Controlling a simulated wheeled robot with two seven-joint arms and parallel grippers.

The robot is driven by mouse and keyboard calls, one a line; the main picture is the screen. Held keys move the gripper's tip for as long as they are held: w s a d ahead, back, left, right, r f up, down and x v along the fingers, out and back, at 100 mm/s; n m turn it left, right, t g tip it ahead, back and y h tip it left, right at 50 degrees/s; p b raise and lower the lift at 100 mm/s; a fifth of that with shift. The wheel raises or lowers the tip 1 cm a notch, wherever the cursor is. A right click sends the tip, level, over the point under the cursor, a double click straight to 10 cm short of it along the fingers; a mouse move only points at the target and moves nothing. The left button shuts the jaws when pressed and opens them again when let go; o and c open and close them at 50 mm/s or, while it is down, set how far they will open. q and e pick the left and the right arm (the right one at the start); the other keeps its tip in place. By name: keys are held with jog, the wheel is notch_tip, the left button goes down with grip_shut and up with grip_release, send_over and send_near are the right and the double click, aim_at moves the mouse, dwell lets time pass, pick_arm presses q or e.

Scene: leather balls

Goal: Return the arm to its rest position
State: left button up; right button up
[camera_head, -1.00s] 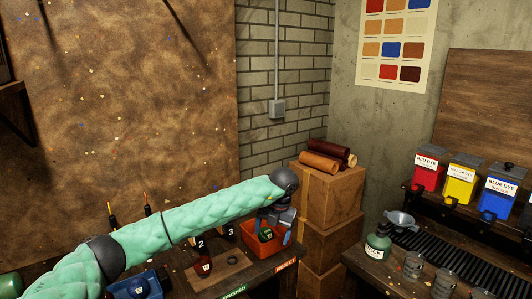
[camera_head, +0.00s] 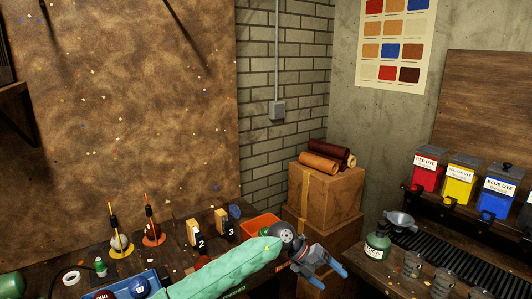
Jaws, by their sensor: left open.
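My left arm (camera_head: 225,268) comes in from the bottom left in its green quilted sleeve. My left gripper (camera_head: 332,275) hangs to the right of the workbench's orange-red bin, below the stacked boxes in the picture. Its blue-tipped fingers are apart, with nothing seen between them. The orange-red bin (camera_head: 260,221) is partly hidden by my arm, and a bit of a green ball (camera_head: 264,231) shows in it. A dark red ball (camera_head: 203,261) peeks out behind my arm. My right gripper is not in view.
A blue tray (camera_head: 118,279) with balls stands at the lower left. Number blocks (camera_head: 194,233) and tools in orange stands (camera_head: 153,235) are on the bench behind my arm. Cardboard boxes (camera_head: 330,188) stand beyond my gripper.

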pick_arm(q)
jog(key=s+a+f+n+t+y, duration=0.25)
jog(key=a+f+n+t, duration=0.75)
jog(key=f+n, duration=0.5)
jog(key=s+a+f+n+t+y, duration=0.25)
jog(key=a+f+n+t, duration=0.45)
jog(key=a+f+n, duration=0.8)
jog(key=s+a+f+n+g+y, duration=0.2)
jog(key=s+a+f+n+g, duration=0.1)
jog(key=s+f, duration=0.45)
jog(key=s+a+f+n+g+y, duration=0.2)
jog(key=s+a+f+n+g, duration=0.1)
jog(key=s+f, duration=0.5)
jog(key=s+a+f+n+g, duration=0.1)
jog(key=s+a+f+g, duration=0.1)
jog(key=s, duration=0.9)
jog(key=s+a+f+n+g, duration=0.1)
jog(key=s+a+f+g, duration=0.2)
jog(key=s, duration=0.9)
notch_tip(320, 180, down, 2)
jog(key=shift+f+g, duration=0.1)
jog(key=shift+g, duration=0.8)
